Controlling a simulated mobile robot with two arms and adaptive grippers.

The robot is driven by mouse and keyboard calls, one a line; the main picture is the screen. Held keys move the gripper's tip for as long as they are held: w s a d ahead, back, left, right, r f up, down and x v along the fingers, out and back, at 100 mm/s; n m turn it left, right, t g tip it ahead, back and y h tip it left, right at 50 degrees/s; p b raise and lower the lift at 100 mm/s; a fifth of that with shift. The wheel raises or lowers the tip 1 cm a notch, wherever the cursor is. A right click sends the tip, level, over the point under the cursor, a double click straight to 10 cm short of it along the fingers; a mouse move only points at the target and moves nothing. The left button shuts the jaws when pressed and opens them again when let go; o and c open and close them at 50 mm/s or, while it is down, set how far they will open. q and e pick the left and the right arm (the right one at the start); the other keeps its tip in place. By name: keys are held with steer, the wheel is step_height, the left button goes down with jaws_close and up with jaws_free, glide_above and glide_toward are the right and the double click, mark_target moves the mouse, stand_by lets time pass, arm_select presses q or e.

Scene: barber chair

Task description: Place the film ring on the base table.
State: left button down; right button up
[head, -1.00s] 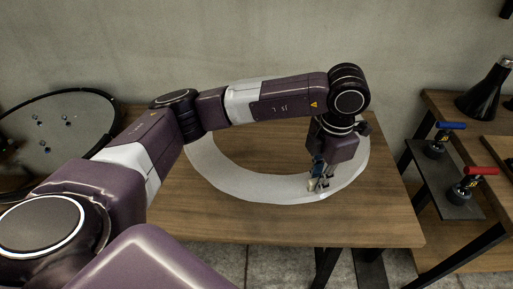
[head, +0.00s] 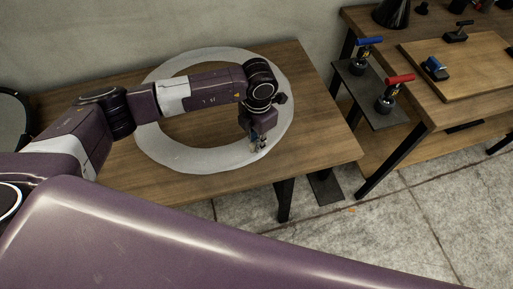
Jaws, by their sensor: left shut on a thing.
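The film ring (head: 192,160) is a large, flat, pale grey ring. It is over a wooden table (head: 322,140) in the head view, and looks to lie flat on or just above its top; I cannot tell if there is a gap. My left gripper (head: 258,148) points down at the ring's near right part and is shut on its band. My left arm crosses over the ring and hides part of its left side and middle. My right gripper is not in view. I cannot tell which table is the base table.
A second wooden table (head: 385,25) stands at the right with a board (head: 470,62) on it. A dark side shelf (head: 350,82) holds a blue-handled tool (head: 369,50) and a red-handled tool (head: 388,95).

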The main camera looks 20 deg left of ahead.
arm_select(q)
steer(key=shift+f, duration=0.75)
step_height(320, 180, down, 4)
steer(key=shift+r+p, duration=0.25)
steer(key=shift+p, duration=0.05)
steer(key=shift+f, duration=0.4)
steer(key=c, duration=1.9)
jaws_free()
steer(key=shift+c, duration=0.2)
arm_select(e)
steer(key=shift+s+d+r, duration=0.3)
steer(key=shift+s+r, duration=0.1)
arm_select(q)
steer(key=shift+r, duration=0.1)
steer(key=shift+r, duration=0.3)
step_height(320, 180, up, 11)
steer(key=shift+d+r+b, duration=0.1)
steer(key=shift+r+b, duration=0.05)
steer(key=shift+b, duration=0.75)
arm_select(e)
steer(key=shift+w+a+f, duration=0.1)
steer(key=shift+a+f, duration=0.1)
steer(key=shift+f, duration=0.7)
